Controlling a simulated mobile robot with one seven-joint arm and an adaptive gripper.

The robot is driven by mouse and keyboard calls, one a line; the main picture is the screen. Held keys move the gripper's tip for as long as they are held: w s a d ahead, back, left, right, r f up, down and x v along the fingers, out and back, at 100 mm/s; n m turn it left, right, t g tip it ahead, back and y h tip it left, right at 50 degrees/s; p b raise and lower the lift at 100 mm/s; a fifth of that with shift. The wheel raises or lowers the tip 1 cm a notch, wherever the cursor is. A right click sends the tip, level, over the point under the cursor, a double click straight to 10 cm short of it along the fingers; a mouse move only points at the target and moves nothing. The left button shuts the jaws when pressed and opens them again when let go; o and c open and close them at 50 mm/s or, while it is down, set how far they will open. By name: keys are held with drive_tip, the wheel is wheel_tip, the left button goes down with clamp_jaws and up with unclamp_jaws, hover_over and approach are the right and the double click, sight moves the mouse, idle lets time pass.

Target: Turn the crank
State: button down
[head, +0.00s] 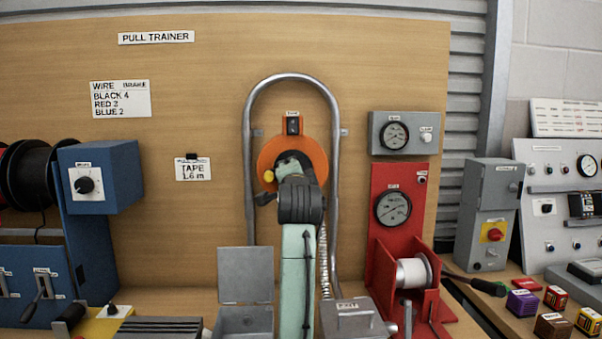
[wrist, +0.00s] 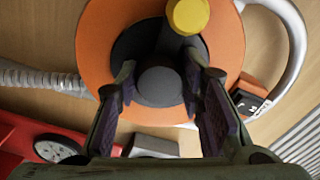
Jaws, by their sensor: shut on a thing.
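The orange disc (head: 313,150) is mounted on the wooden panel inside a bent metal pipe. It also shows in the wrist view (wrist: 105,45), with a dark centre. My gripper (wrist: 162,80) is shut on the grey handle, one finger on each side. In the head view my gripper (head: 290,165) and arm cover the handle.
The grey pipe (head: 248,130) arches around the disc, with a small switch box (head: 293,125) above it. A red winch stand (head: 385,260) with a gauge is at right. An open grey box (head: 245,275) and an EXIT box (head: 350,318) flank my arm below.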

drive_tip(key=shift+m, duration=1)
drive_tip(key=c, duration=1.1)
unclamp_jaws()
drive_tip(key=shift+s, duration=0.1)
drive_tip(key=s, duration=1.1)
drive_tip(key=shift+s+d, duration=0.2)
drive_tip(key=shift+s, duration=0.2)
